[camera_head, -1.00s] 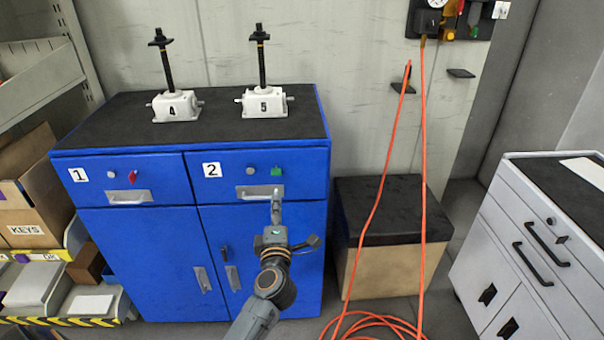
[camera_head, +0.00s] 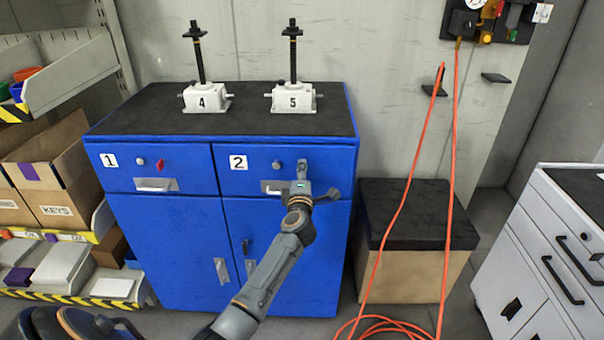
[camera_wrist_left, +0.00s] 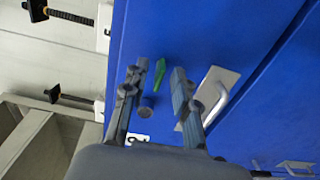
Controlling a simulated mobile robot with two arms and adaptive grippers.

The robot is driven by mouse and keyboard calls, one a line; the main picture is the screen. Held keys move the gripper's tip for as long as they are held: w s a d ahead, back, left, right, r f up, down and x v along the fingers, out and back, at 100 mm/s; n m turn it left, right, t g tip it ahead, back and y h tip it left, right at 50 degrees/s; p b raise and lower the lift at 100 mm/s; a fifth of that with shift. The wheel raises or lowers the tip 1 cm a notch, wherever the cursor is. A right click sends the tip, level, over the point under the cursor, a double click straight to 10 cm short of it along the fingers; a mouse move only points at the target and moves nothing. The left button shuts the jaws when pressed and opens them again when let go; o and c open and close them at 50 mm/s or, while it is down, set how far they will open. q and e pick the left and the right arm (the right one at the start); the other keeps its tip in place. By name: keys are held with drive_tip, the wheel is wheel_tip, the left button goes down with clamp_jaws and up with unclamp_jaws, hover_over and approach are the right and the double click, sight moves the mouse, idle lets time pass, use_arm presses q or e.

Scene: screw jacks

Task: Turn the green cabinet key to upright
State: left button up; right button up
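The green key (camera_wrist_left: 158,78) is in the front of the blue cabinet's drawer marked 2 (camera_head: 238,162). In the left wrist view it shows as a thin green bar, slightly slanted in that turned picture, beside a round grey knob (camera_wrist_left: 146,106). My left gripper (camera_head: 302,167) is at the drawer front and hides the key in the head view. In the left wrist view the fingers of my left gripper (camera_wrist_left: 160,70) are apart, one on each side of the key. A gap shows on both sides of the key. My right gripper is not in view.
A red key (camera_head: 160,166) is in drawer 1. The handle (camera_wrist_left: 212,92) of drawer 2 is close to one finger. Two white screw jacks (camera_head: 206,97) (camera_head: 293,97) stand on the cabinet top. A black-topped box (camera_head: 400,215) and an orange hose (camera_head: 412,175) are to the right.

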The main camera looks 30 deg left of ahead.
use_arm(q)
clamp_jaws()
idle(0.5)
drive_tip(key=n+p, duration=0.2)
drive_tip(key=n, duration=1.5)
drive_tip(key=shift+n, duration=0.4)
idle(0.4)
unclamp_jaws()
